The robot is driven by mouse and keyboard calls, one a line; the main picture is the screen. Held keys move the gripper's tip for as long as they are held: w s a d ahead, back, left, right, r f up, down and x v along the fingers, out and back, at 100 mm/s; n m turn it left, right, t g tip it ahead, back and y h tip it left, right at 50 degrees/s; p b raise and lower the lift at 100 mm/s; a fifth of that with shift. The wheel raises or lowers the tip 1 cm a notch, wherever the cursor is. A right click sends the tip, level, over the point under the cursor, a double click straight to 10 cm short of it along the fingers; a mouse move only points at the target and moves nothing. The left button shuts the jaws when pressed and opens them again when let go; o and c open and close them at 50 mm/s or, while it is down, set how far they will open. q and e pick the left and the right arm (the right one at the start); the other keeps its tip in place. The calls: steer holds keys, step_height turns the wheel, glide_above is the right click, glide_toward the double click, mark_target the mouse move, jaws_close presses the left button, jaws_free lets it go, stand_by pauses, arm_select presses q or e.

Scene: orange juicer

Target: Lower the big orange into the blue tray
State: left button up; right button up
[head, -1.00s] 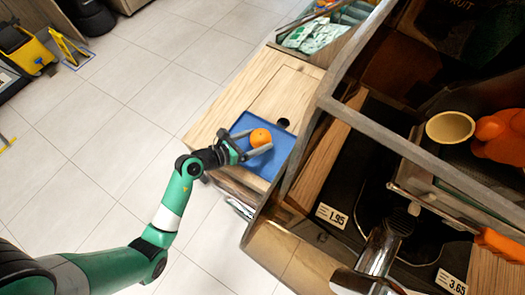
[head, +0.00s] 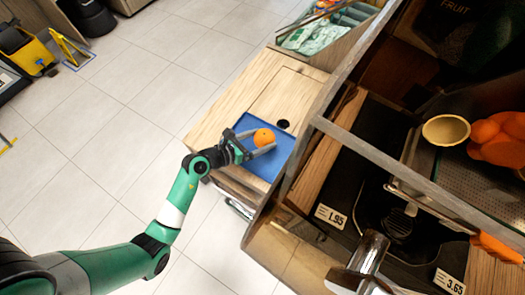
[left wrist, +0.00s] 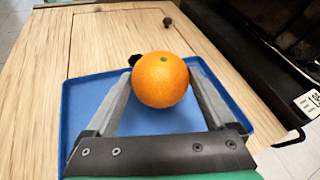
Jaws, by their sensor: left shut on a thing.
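The big orange (head: 264,137) is between the fingers of my left gripper (head: 262,144), over the blue tray (head: 271,166). In the left wrist view the orange (left wrist: 160,80) is held between the two fingertips (left wrist: 163,82), with the blue tray (left wrist: 88,105) behind and below it. The gripper is shut on the orange. I cannot tell for sure whether the orange touches the tray floor. My right gripper does not show.
A grey-framed juicer stand (head: 400,165) rises close on the right. Tiled floor lies left.

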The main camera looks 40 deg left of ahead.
arm_select(q)
steer(key=shift+f+b, duration=1.75)
steer(key=shift+f, duration=0.75)
stand_by(1.4)
steer(key=o, duration=1.2)
steer(key=shift+o, duration=0.2)
steer(key=p+v, duration=0.4)
steer(key=v, duration=0.7)
steer(key=shift+r+p, duration=0.15)
steer(key=shift+p, duration=0.15)
steer(key=shift+s, duration=0.25)
